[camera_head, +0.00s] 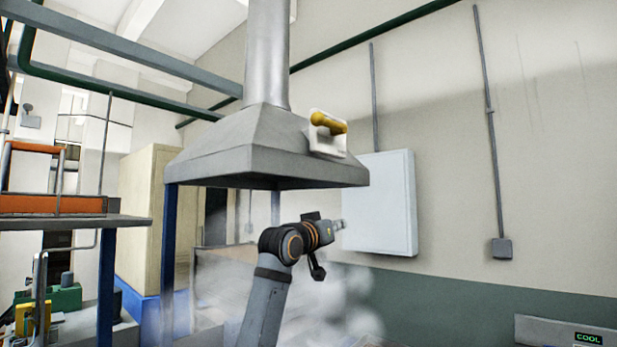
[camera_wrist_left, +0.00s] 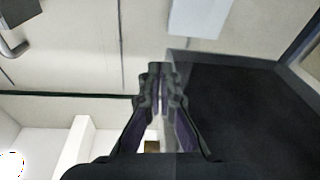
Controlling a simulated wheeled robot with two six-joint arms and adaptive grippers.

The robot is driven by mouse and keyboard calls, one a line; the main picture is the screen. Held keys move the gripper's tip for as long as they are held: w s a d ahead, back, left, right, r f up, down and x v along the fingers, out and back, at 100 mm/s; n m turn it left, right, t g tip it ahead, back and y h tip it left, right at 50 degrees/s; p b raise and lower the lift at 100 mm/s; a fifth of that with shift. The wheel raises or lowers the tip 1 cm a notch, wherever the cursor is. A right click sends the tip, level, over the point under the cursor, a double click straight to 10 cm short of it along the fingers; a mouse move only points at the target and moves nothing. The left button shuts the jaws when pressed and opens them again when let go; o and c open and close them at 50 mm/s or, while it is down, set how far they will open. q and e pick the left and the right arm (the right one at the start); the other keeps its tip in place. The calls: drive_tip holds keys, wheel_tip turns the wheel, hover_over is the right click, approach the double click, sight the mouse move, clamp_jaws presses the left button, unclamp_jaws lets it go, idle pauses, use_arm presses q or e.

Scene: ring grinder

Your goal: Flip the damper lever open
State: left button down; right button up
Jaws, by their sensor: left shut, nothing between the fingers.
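The damper lever (camera_head: 328,123) is a yellow handle on a white plate (camera_head: 328,148), fixed to the sloping side of the grey hood (camera_head: 240,140). It lies roughly sideways across the top of the plate. My left gripper (camera_head: 341,225) is below the hood's lower edge and below the lever, well apart from it. In the left wrist view its fingers (camera_wrist_left: 158,75) are shut with nothing between them. I cannot make out the lever in the wrist view. My right gripper is not in view.
A pale wall cabinet (camera_head: 380,205) stands behind my left gripper. A metal duct (camera_head: 267,55) rises from the hood. Blue posts (camera_head: 168,260) stand under the hood, and whitish smoke or steam (camera_head: 340,295) hangs below. The space right of the lever looks clear.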

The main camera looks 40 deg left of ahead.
use_arm(q)
drive_tip(key=t, duration=0.2)
approach(329, 125)
drive_tip(key=w+a+f, duration=0.2)
drive_tip(key=w+f, duration=0.3)
drive_tip(key=f, duration=0.3)
drive_tip(key=s+r+t+p, duration=0.1)
drive_tip(key=s+r+t, duration=0.2)
drive_tip(key=s+r, duration=0.9)
drive_tip(key=p+x, duration=0.8)
drive_tip(key=x, duration=0.2)
drive_tip(key=f, duration=0.1)
drive_tip(key=w+f, duration=0.1)
drive_tip(key=f, duration=0.2)
drive_tip(key=shift+w+p, duration=0.3)
drive_tip(key=shift+d, duration=0.1)
